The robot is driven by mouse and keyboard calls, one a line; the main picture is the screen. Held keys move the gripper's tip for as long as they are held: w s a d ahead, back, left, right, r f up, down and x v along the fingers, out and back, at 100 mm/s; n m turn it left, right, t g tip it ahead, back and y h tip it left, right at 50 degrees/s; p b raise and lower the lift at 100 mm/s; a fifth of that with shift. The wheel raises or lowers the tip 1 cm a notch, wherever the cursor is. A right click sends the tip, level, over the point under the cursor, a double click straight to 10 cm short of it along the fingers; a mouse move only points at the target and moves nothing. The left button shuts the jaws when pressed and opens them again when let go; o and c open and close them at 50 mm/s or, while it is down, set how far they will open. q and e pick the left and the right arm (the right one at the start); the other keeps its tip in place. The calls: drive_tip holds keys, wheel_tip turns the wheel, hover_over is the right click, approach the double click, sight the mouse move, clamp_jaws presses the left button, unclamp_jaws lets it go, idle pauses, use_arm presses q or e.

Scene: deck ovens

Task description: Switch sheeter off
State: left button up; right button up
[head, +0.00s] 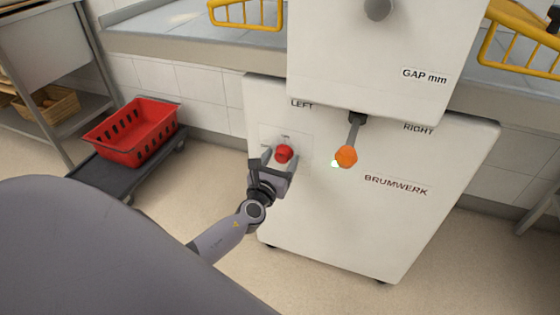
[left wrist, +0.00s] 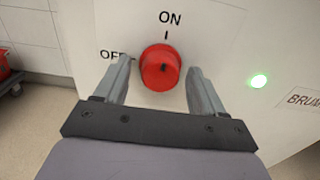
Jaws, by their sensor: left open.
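The sheeter (head: 340,215) is a white machine with a red round knob (head: 284,153) low on its front. In the left wrist view the knob (left wrist: 160,68) sits below an ON mark and right of an OFF mark; I cannot tell which mark it points at. A green light (head: 335,163) glows beside it; it also shows in the left wrist view (left wrist: 258,80). My left gripper (head: 281,156) is open, one finger on each side of the knob. Whether the fingers touch it is unclear. My right gripper is out of view.
A lever with an orange ball (head: 346,156) hangs right of the knob, between LEFT and RIGHT labels. A red crate (head: 130,130) stands on a dark dolly (head: 112,178) at left. Yellow wire guards (head: 246,14) are above. The floor in front is clear.

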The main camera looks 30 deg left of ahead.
use_arm(q)
drive_tip(key=c, duration=1)
drive_tip(key=shift+c, duration=0.2)
